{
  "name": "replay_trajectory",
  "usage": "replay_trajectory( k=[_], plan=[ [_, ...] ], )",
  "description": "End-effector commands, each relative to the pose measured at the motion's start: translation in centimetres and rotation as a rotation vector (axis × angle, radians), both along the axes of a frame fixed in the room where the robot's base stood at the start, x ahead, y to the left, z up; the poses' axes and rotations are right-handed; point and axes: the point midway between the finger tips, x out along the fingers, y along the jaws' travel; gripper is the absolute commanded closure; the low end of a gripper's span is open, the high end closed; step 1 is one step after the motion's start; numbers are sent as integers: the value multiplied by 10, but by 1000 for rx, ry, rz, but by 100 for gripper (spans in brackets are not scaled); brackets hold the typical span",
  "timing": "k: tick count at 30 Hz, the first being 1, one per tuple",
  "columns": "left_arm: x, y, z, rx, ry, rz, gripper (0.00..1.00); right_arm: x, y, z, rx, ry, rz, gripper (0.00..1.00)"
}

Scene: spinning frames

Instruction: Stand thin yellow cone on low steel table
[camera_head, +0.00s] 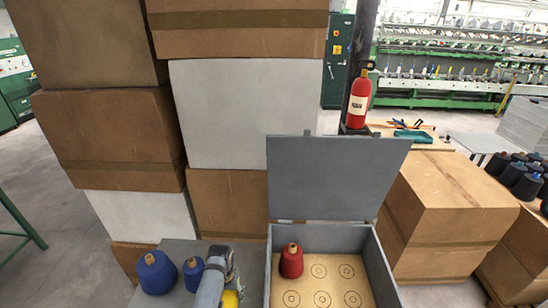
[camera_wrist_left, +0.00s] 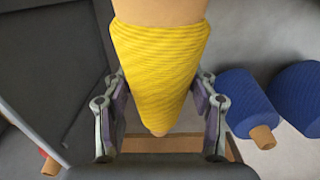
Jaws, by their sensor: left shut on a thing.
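The thin yellow cone (camera_wrist_left: 158,65) is between the fingers of my left gripper (camera_wrist_left: 160,112), which is shut on it. In the wrist view its wide end is at the top and its narrow tan tip points down the picture. In the head view only a small yellow patch (camera_head: 231,299) shows beside my left gripper (camera_head: 232,284), at the bottom edge. The low steel table (camera_head: 182,252) is the grey surface there, partly hidden by my arm. Whether the cone touches it, I cannot tell. My right gripper is not in view.
Two blue cones (camera_head: 156,272) (camera_head: 193,274) stand on the table, left of my arm. An open grey box (camera_head: 338,178) to the right holds a red cone (camera_head: 291,261) on a board with marked circles. Stacked cartons (camera_head: 109,133) rise behind the table.

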Motion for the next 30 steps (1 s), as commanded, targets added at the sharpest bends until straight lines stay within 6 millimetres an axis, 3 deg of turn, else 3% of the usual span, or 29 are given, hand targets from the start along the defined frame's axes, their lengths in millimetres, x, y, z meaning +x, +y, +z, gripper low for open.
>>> replay_trajectory(
  k=[1,10,11,12,20,27,30],
  plan=[
    [0,0,18,0,-1,0,81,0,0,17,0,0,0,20],
    [0,0,66,0,-1,0,81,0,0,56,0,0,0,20],
    [-1,0,43,0,2,0,81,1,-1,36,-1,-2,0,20],
    [0,0,34,0,1,0,81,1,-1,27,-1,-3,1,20],
    [0,0,-14,0,0,0,81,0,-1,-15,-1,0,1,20],
    [1,0,-72,0,-1,0,81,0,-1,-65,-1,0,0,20],
    [1,0,-86,-1,-2,0,81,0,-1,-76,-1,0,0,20]
  ],
)
